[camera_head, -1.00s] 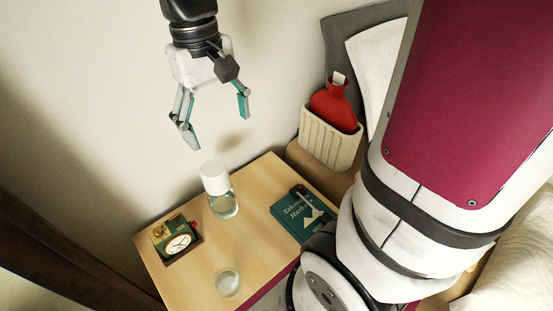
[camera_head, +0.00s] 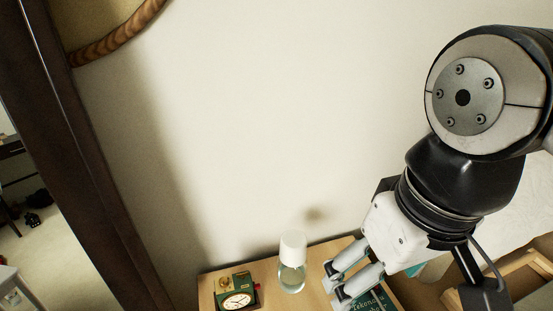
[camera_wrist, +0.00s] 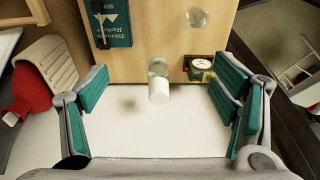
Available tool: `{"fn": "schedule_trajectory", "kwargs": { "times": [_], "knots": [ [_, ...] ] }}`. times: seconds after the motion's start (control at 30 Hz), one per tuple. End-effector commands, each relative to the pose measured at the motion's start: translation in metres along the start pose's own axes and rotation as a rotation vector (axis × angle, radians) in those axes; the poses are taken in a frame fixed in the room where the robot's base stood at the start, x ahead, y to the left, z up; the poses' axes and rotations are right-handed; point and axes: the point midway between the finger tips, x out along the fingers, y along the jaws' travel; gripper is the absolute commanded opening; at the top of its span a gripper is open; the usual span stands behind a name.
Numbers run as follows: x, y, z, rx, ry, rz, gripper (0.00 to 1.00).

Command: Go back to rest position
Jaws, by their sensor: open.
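My gripper (camera_head: 335,285) is open and empty, in the lower right of the head view, in front of the nightstand's right part. In the wrist view its teal-padded fingers (camera_wrist: 160,108) are spread wide. A glass bottle with a white cap (camera_head: 292,262) stands upright on the wooden nightstand (camera_head: 212,285). In the wrist view the bottle (camera_wrist: 158,82) appears between the fingers but farther off, not held.
A green and gold clock (camera_head: 237,294) stands left of the bottle. A teal book (camera_head: 372,302) is partly hidden by my gripper. The wrist view shows a drinking glass (camera_wrist: 197,18), a ribbed basket (camera_wrist: 45,62) and a red hot-water bottle (camera_wrist: 27,100). A dark frame (camera_head: 75,150) rises at left.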

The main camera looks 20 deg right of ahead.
Motion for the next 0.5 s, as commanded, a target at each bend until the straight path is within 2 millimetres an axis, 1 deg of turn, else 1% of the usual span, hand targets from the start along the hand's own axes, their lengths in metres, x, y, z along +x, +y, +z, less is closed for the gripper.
{"fn": "schedule_trajectory", "kwargs": {
  "times": [0.07,0.17,0.27,0.5],
  "knots": [
    [-0.001,0.000,0.000,0.000,0.001,0.000,0.81],
    [-0.009,0.000,-0.001,0.000,0.011,0.001,0.81],
    [-0.028,0.001,-0.004,0.000,0.037,0.003,0.81],
    [-0.089,0.002,-0.014,-0.002,0.133,0.010,0.81]
  ]
}}
